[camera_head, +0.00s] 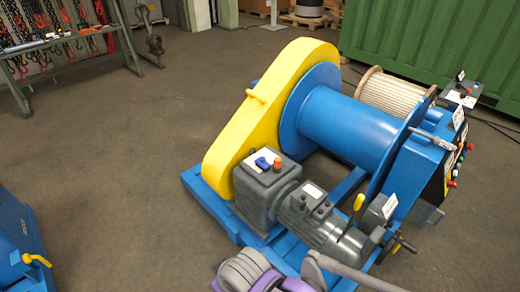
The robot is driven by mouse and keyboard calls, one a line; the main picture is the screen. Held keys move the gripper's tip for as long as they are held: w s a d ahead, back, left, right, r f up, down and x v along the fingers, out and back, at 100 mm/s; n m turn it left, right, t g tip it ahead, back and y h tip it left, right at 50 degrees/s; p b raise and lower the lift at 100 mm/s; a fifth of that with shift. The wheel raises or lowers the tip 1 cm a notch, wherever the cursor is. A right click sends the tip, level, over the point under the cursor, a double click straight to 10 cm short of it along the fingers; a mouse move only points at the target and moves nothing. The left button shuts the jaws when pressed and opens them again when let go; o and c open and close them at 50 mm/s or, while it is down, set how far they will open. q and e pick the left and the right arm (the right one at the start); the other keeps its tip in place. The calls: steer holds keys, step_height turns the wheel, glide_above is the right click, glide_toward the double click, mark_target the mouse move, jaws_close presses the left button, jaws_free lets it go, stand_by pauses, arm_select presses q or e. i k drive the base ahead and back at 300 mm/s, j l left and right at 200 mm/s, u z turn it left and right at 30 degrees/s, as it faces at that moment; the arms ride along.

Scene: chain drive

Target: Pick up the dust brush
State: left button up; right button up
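I cannot make out a dust brush for certain in the head view. Small tools lie on the workbench (62,42) at the upper left, too small to tell apart. Neither of my grippers shows clearly. A grey and purple part at the bottom middle looks like my own arm; no fingertips can be seen on it.
A large winch with a blue drum (345,122) and a yellow guard (245,125) fills the middle and right. A green container (425,45) stands behind it. Blue equipment (15,240) is at the lower left. The floor (120,170) between bench and winch is clear.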

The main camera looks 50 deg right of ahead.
mark_target(260, 162)
steer(key=i+z, duration=0.7)
steer(key=z, duration=0.15)
steer(key=i+j+z, duration=0.2)
steer(key=z, duration=0.25)
steer(key=i+z, duration=0.15)
steer(key=z, duration=0.25)
steer(key=i+z, duration=0.15)
steer(key=z, duration=0.3)
steer(key=i+j+z, duration=0.1)
steer(key=z, duration=0.3)
steer(key=i+j+z, duration=0.15)
steer(key=z, duration=0.25)
steer(key=i+j+z, duration=0.15)
steer(key=z, duration=0.25)
steer(key=i+j+z, duration=0.2)
steer(key=z, duration=0.2)
